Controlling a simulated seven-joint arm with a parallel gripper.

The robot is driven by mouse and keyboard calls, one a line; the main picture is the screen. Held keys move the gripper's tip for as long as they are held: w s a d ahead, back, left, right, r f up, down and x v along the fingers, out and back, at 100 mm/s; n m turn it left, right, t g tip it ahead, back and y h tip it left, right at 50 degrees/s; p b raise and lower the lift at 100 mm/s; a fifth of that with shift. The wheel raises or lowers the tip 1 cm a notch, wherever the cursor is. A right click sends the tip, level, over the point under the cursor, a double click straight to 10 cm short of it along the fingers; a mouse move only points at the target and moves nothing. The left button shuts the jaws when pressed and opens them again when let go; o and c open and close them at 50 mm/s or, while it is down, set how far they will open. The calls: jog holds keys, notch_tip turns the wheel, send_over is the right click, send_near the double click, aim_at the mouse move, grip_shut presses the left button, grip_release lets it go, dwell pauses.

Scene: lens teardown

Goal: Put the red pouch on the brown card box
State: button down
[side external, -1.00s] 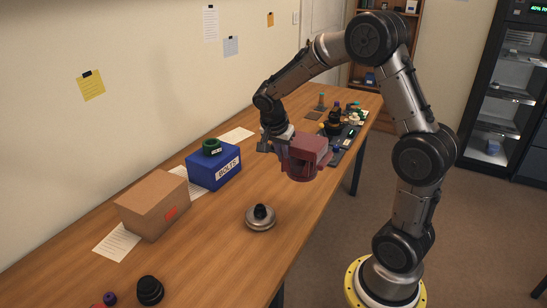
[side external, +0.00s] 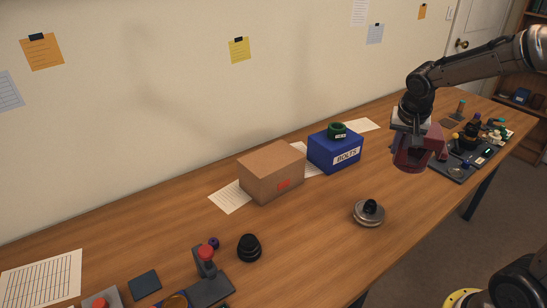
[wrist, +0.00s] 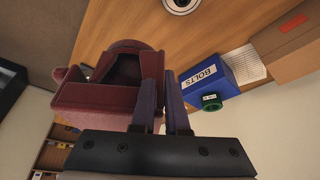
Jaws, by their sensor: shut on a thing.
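The red pouch (side external: 410,158), dark red and boxy with an opening, hangs in the air over the right part of the table. My gripper (side external: 407,128) is shut on it from above. In the wrist view the pouch (wrist: 95,97) is left of my gripper's fingers (wrist: 163,100), which close on its edge. The brown card box (side external: 271,173) stands on the table to the left, apart from the pouch, with a red mark on its front and a clear top. It also shows in the wrist view (wrist: 292,42), at the upper right.
A blue box marked BOLTS (side external: 333,152), with a green ring (side external: 337,130) on top, stands between the pouch and the card box. A round metal part (side external: 369,213) sits nearer the front edge. Small parts crowd the mat (side external: 455,172) at right.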

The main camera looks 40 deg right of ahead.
jog(key=w+a+r+n+t+y, duration=0.1)
jog(key=w+a+r+n, duration=0.25)
jog(key=a, duration=0.35)
jog(key=w+a+r+n+y, duration=0.2)
jog(key=w+a+n, duration=0.2)
jog(key=a, duration=0.3)
jog(key=w+a+r+n+t+y, duration=0.1)
jog(key=w+a+r+n, duration=0.25)
jog(key=a, duration=0.45)
send_over(272, 171)
jog(key=w+a, duration=0.2)
notch_tip(272, 171, down, 11)
jog(key=shift+f, duration=1.3)
jog(key=shift+f, duration=0.1)
jog(key=c, duration=0.9)
grip_release()
jog(key=shift+f, duration=0.1)
